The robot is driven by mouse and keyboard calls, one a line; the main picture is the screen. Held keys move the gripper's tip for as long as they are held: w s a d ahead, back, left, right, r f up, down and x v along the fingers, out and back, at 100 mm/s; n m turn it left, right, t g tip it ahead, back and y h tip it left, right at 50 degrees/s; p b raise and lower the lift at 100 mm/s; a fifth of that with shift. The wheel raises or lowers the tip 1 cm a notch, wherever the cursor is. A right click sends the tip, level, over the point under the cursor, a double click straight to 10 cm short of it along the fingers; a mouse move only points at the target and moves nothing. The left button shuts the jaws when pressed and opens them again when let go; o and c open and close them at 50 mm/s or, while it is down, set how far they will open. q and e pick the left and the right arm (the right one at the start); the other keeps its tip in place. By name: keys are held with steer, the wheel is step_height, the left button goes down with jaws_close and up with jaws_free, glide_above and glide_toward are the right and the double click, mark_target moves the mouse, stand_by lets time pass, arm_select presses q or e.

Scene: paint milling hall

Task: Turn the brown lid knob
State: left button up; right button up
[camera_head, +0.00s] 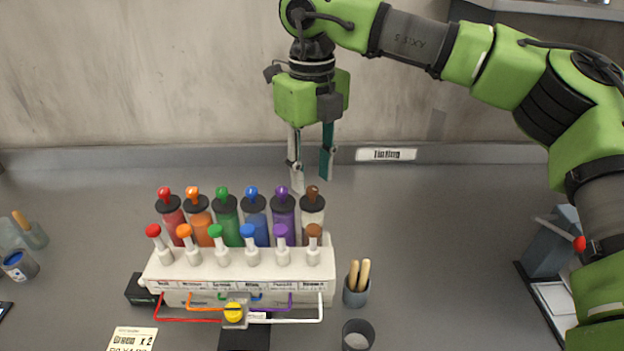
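The brown lid knob (313,192) stands on the black lid of the rightmost canister (313,221) in the back row of the tinting dispenser (240,265). A second brown knob (313,231) tops the white piece in front of that canister. My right gripper (311,178) points down, with its two fingers apart and nothing between them. In the picture its fingertips are just above the brown lid knob; one tip lies to its left, over the purple side. I cannot tell the gap in depth. My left gripper is not in view.
Purple (283,192), blue, green, orange and red lid knobs stand in a row to the left. A cup with wooden sticks (356,293) and a dark cup (357,336) stand right of the dispenser. The counter between these and the grey device (552,243) is clear.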

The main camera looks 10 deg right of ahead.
mark_target(312, 188)
steer(key=shift+f, duration=1.45)
jaws_close()
steer(key=m+b, duration=0.2)
steer(key=m, duration=0.1)
steer(key=shift+f+m+b, duration=0.15)
steer(key=shift+m+b, duration=0.25)
steer(key=m+b, duration=0.1)
steer(key=m, duration=0.2)
steer(key=shift+b, duration=0.4)
steer(key=shift+r+m+b, duration=0.2)
steer(key=shift+m+b, duration=0.35)
steer(key=shift+m, duration=0.85)
steer(key=shift+m, duration=0.3)
